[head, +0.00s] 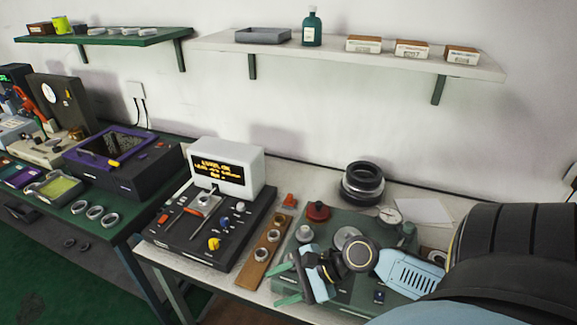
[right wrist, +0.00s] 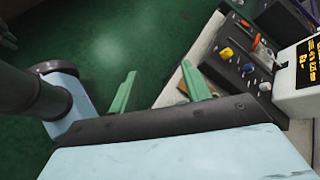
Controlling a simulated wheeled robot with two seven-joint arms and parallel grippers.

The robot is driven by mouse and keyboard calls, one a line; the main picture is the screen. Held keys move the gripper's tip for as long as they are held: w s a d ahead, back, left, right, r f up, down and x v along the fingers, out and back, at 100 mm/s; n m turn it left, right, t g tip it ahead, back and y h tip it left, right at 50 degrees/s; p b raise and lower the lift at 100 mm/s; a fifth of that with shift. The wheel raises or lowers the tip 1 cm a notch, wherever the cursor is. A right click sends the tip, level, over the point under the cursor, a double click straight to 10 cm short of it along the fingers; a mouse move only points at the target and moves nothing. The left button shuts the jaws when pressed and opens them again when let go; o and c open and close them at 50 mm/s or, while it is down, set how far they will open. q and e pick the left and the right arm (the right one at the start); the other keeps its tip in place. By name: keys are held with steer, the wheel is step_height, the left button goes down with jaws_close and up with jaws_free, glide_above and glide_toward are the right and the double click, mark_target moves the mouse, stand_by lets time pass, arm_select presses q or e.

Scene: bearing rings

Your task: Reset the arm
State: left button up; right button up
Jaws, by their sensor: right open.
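My right gripper (head: 285,284) reaches in from the right over the front of the near bench. Its two green fingers are spread apart with nothing between them, and point left. In the right wrist view the open fingers (right wrist: 160,92) show above the green floor and the bench edge. A wooden strip (head: 257,271) with bearing rings (head: 261,253) lies just behind and left of the fingers, apart from them in the picture.
A black control box (head: 205,250) with a lit display (head: 217,174) stands left of the strip. A green fixture plate (head: 340,232) lies under my arm, and dark stacked rings (head: 362,183) stand behind. Several rings (head: 95,212) rest on the left green bench. Open floor (right wrist: 90,50) lies in front.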

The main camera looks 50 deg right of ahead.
steer(key=shift+s+a+f+n, duration=0.15)
steer(key=shift+s+a+n, duration=0.1)
steer(key=shift+s+n, duration=0.05)
stand_by(0.5)
